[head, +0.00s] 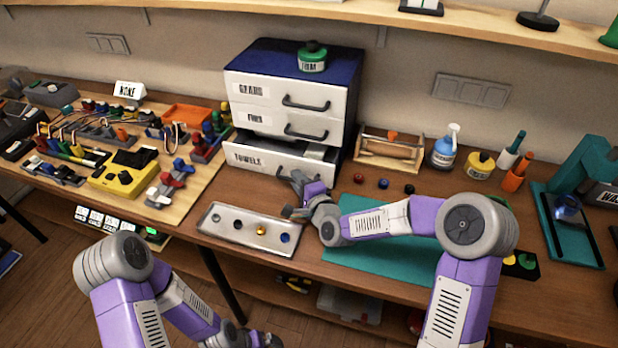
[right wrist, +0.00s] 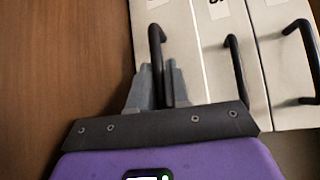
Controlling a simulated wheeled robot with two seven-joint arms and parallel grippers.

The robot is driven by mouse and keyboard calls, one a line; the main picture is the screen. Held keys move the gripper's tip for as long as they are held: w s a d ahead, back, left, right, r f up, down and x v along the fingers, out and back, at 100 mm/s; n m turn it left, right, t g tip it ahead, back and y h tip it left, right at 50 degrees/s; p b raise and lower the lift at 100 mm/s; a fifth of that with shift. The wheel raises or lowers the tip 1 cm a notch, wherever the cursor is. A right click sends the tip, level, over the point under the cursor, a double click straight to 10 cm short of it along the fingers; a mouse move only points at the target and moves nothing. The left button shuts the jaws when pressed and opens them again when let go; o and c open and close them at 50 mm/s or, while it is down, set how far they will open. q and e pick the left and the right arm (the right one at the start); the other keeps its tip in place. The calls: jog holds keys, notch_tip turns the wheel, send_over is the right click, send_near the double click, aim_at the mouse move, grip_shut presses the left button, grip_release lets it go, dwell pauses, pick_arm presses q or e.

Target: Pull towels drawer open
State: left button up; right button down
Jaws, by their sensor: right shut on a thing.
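The towels drawer (head: 250,163) is the lowest of three white drawers in a cabinet with a blue top (head: 290,60). It stands out a little from the drawers above, and part of its inside shows. My right gripper (head: 296,182) is at the front of this drawer. In the right wrist view its grey fingers (right wrist: 157,85) are shut on the black drawer handle (right wrist: 155,42), one on each side. My left arm is at the bottom left in the head view, and its gripper (head: 262,338) is low at the frame edge, its fingers not clear.
A metal tray (head: 215,222) with several small round parts lies in front of the drawer. A green mat (head: 370,262) lies under my right arm.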

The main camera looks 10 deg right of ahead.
jog(key=c, duration=1.2)
grip_release()
jog(key=shift+p+v, duration=0.6)
jog(key=shift+v, duration=3.15)
jog(key=shift+o, duration=0.2)
